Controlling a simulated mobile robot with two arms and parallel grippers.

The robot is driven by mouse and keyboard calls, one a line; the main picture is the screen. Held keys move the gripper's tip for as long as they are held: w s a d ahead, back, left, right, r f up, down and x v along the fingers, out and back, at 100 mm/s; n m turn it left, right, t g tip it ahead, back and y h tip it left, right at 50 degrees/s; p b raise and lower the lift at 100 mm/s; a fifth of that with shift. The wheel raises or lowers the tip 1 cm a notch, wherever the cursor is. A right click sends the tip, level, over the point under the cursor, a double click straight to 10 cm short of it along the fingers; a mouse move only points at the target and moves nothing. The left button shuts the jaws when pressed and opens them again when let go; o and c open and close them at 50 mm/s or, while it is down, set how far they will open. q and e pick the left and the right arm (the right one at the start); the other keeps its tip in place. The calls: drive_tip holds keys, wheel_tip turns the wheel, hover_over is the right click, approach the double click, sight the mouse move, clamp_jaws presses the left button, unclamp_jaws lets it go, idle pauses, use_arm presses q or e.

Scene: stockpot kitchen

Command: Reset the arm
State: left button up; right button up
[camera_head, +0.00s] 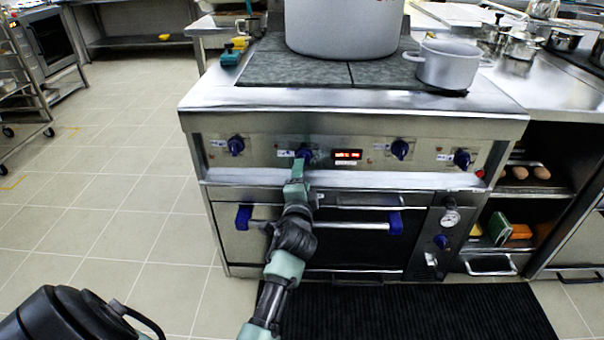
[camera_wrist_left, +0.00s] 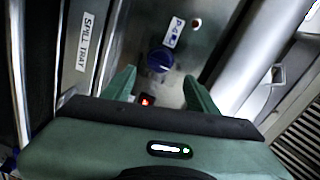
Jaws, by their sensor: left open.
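My left gripper (camera_head: 297,172) is at the front of the stove, just below the second blue knob from the left (camera_head: 304,153). Its green fingers are open and empty in the left wrist view (camera_wrist_left: 158,84). There, a blue knob (camera_wrist_left: 160,60) with a white label shows just beyond the gap between the fingertips, with no finger seen closed on it. My left arm reaches up from the bottom middle in the head view. My right gripper is not in view.
A large pot (camera_head: 345,28) and a smaller pot (camera_head: 447,66) stand on the stove top. An oven handle (camera_head: 345,225) with blue ends crosses below the control panel (camera_head: 270,152). A red display (camera_head: 347,154) is lit. A black mat (camera_head: 420,312) lies in front. The left floor is clear.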

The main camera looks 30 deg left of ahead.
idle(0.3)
